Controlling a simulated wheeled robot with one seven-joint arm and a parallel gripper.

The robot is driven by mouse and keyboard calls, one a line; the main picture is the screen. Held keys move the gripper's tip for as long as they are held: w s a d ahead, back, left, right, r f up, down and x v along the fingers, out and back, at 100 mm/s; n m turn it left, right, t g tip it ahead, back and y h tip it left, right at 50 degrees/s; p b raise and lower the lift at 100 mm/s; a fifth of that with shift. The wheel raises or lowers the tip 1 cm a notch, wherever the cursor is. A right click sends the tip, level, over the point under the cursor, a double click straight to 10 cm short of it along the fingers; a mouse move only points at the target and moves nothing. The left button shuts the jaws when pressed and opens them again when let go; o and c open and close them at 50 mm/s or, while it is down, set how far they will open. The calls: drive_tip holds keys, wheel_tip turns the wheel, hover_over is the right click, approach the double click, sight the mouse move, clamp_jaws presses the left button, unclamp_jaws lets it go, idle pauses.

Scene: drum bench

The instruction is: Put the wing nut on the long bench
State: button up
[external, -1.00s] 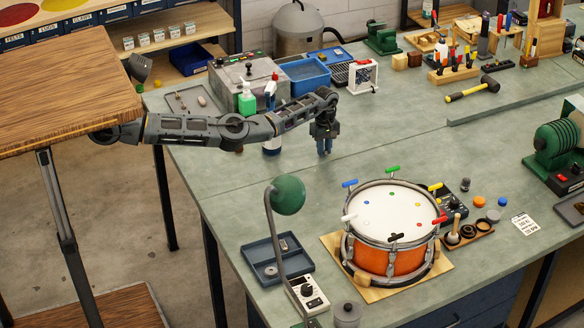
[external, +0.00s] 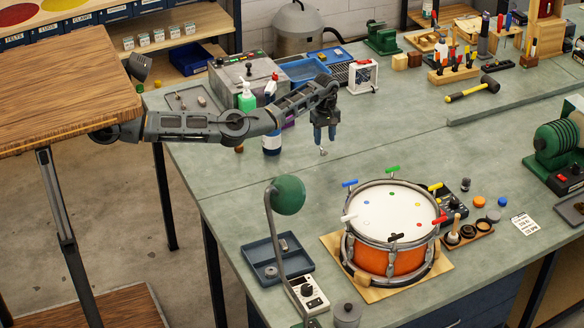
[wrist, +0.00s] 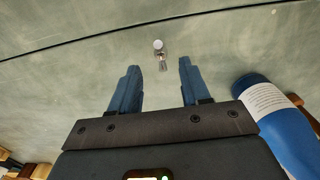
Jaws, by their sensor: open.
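A small shiny metal piece, which I take for the wing nut (external: 323,151), rests on the green-grey long bench (external: 290,180) just below my gripper (external: 324,137). In the wrist view the wing nut (wrist: 159,48) shows a pale round end and a narrower darker part. It lies beyond the blue fingertips, roughly in line with the gap between them. My gripper (wrist: 158,66) is open, points down and holds nothing. The wing nut is too small to make out its wings.
A blue bottle (wrist: 280,125) stands close to the right finger in the wrist view. A green spray bottle (external: 246,98) stands behind my arm. An orange drum (external: 388,260) and a lamp (external: 288,195) stand nearer the front. The bench around the wing nut is clear.

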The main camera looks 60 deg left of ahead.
sight(324, 150)
wheel_tip(324, 150, up, 7)
idle(0.3)
